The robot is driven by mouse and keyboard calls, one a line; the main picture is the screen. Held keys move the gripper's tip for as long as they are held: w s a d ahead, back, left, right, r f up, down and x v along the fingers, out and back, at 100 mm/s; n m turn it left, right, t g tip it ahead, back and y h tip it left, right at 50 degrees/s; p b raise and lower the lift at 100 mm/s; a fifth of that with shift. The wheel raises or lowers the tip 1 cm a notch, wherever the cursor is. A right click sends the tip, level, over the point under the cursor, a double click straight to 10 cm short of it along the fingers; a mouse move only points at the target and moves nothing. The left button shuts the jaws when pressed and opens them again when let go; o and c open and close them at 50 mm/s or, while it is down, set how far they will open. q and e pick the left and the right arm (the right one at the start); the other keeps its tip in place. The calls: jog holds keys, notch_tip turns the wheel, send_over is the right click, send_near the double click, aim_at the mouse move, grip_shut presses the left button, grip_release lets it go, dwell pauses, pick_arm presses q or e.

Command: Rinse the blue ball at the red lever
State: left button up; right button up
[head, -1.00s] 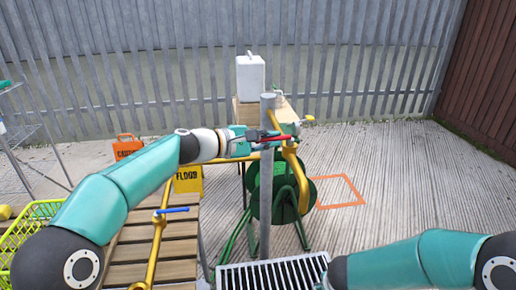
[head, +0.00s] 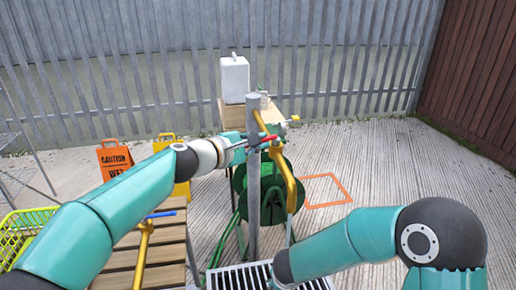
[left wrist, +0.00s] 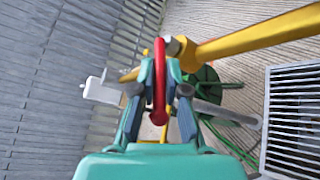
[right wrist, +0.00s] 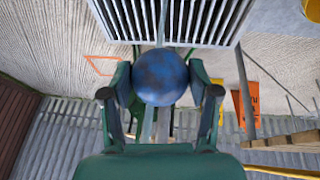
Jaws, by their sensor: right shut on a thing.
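The blue ball (right wrist: 160,77) is held between the fingers of my right gripper (right wrist: 160,90), above the drain grate. The ball is hidden in the head view. The red lever (head: 272,140) sits on the yellow tap pipe (head: 284,172) near the top of a grey post. My left gripper (head: 246,143) is at the lever; in the left wrist view its fingers (left wrist: 160,82) close in on both sides of the red lever (left wrist: 160,70). A pale streak like running water (head: 288,233) drops from the spout, and a similar streak shows at the ball in the right wrist view.
The drain grate (head: 222,282) lies at the post's foot. A green hose reel (head: 268,185) stands behind the post (head: 252,210). A blue lever (head: 161,214) on another yellow pipe stands by a wooden bench (head: 170,262). Orange (head: 115,160) and yellow signs and a yellow-green basket (head: 22,232) are at left.

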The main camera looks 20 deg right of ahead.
pick_arm(q)
jog(key=o, duration=0.4)
jog(key=shift+d+f, duration=0.1)
jog(key=shift+f, duration=0.05)
jog(key=v, duration=1.2)
jog(key=shift+w, duration=0.1)
